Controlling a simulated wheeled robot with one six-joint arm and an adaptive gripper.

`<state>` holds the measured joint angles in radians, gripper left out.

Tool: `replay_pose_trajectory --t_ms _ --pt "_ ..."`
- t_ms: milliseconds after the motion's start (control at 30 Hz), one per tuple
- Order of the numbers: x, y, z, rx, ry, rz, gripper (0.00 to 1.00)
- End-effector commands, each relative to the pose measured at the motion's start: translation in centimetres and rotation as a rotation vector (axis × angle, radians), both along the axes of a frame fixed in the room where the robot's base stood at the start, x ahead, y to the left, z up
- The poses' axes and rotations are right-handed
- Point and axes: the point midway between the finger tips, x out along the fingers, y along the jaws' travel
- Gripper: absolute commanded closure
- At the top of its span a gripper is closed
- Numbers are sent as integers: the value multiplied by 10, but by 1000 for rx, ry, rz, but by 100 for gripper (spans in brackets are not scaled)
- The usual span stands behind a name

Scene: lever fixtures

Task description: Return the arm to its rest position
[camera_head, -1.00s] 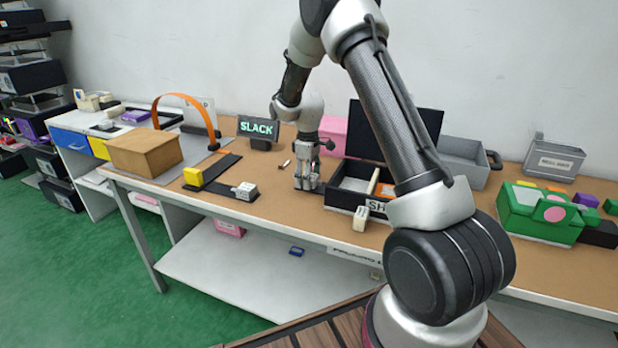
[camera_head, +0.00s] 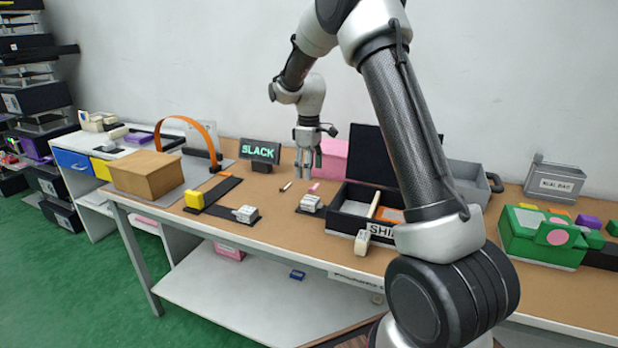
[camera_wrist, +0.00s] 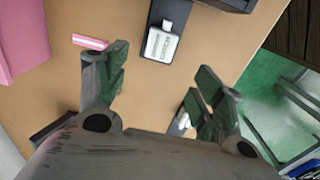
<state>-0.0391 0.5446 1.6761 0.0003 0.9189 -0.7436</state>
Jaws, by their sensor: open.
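My gripper (camera_head: 307,163) hangs above the brown workbench (camera_head: 225,228), fingers pointing down, in front of the pink box. In the wrist view my gripper (camera_wrist: 160,95) shows its two fingers spread apart with nothing between them. My arm rises from the lower right and bends over the bench. Below the fingers a small grey-white labelled block on a dark base (camera_head: 311,204) lies on the bench; it also shows in the wrist view (camera_wrist: 161,44). The fingers are clear of it.
The black open box (camera_head: 345,222) stands right of the block. The pink box (camera_head: 334,158) and SLACK sign (camera_head: 259,151) are behind. A yellow block (camera_head: 194,200) on a dark track, a brown box (camera_head: 147,173) and an orange arch (camera_head: 188,122) lie left. A green box (camera_head: 540,238) sits right.

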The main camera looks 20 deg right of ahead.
Motion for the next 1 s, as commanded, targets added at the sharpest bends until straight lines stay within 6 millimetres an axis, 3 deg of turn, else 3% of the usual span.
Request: replay_pose_trajectory --t_ms 467,600,733,1000 --pt "0 0 0 0 0 -8 32" --pt "-3 0 -1 0 9 -111 32" --pt "-50 -2 -18 -17 98 -279 32" --pt "-152 -9 43 -26 91 -537 32"
